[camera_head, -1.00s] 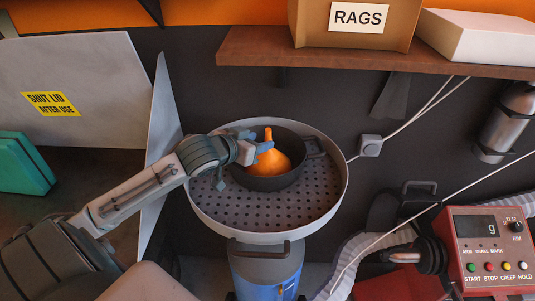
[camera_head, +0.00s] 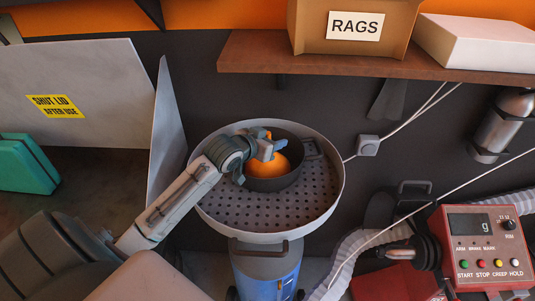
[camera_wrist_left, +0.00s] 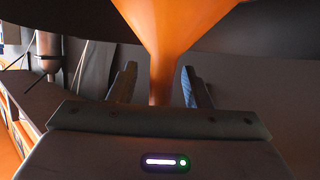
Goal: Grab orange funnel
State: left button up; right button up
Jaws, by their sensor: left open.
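The orange funnel (camera_head: 268,166) sits mouth down, spout up, in a dark pot (camera_head: 278,183) on a round perforated tray. My left gripper (camera_head: 268,149) is over the pot at the funnel's spout and hides part of it. In the left wrist view, the funnel's cone (camera_wrist_left: 170,20) fills the top middle, and its narrow spout stands between the two fingers of my open left gripper (camera_wrist_left: 160,88). Gaps show on both sides of the spout, so the fingers are not closed on it. My right gripper is not in view.
The round tray (camera_head: 235,210) stands on a blue drum (camera_head: 270,270). A grey lid panel (camera_head: 167,130) rises at its left. A wooden shelf (camera_head: 370,65) with a RAGS box (camera_head: 352,27) is above. A red control box (camera_head: 482,250) is at lower right.

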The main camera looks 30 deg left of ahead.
pick_arm(q)
grip_shut()
jog(key=shift+r, duration=0.1)
